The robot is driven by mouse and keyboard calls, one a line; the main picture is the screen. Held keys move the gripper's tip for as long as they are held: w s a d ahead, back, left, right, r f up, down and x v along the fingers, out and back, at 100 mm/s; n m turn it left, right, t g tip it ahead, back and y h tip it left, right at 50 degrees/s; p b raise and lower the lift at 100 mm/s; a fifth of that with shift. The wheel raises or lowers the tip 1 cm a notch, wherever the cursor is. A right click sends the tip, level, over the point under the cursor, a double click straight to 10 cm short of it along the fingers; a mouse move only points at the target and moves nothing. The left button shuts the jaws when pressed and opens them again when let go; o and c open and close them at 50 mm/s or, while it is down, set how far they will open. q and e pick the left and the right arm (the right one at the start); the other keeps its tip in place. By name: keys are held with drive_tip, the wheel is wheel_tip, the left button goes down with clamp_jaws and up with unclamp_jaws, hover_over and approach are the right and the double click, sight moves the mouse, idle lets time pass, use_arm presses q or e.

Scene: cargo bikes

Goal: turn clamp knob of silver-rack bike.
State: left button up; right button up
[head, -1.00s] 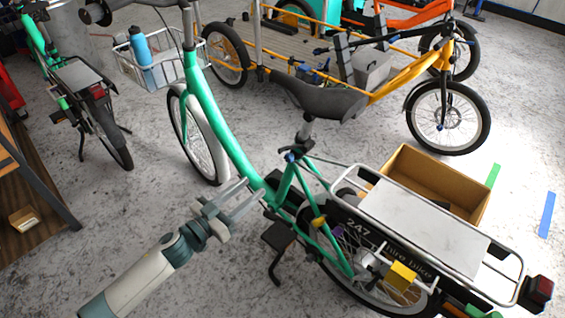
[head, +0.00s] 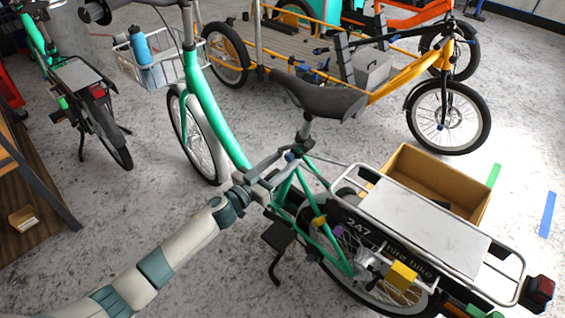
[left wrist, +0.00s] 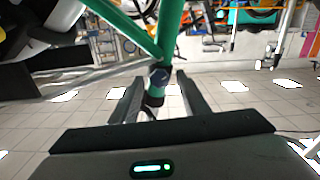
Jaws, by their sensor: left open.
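The silver-rack bike is a green bike (head: 228,137) with a black saddle (head: 318,97) and a silver rack (head: 425,228) over its rear wheel. My right gripper is not in view.
A cardboard box (head: 433,188) stands behind the rack. A yellow cargo bike (head: 410,72) stands farther back. Another green bike (head: 80,85) and a wooden shelf (head: 30,190) are at the left. The floor between them is clear.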

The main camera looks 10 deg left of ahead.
use_arm(q)
clamp_jaws()
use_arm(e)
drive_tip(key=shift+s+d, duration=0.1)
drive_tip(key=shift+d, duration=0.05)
use_arm(q)
drive_tip(key=shift+m, duration=0.4)
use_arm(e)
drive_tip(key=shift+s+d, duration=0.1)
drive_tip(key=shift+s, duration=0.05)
use_arm(q)
drive_tip(key=shift+m+p, duration=0.4)
drive_tip(key=shift+m, duration=0.8)
drive_tip(key=shift+m+p, duration=0.5)
drive_tip(key=shift+m, duration=1.4)
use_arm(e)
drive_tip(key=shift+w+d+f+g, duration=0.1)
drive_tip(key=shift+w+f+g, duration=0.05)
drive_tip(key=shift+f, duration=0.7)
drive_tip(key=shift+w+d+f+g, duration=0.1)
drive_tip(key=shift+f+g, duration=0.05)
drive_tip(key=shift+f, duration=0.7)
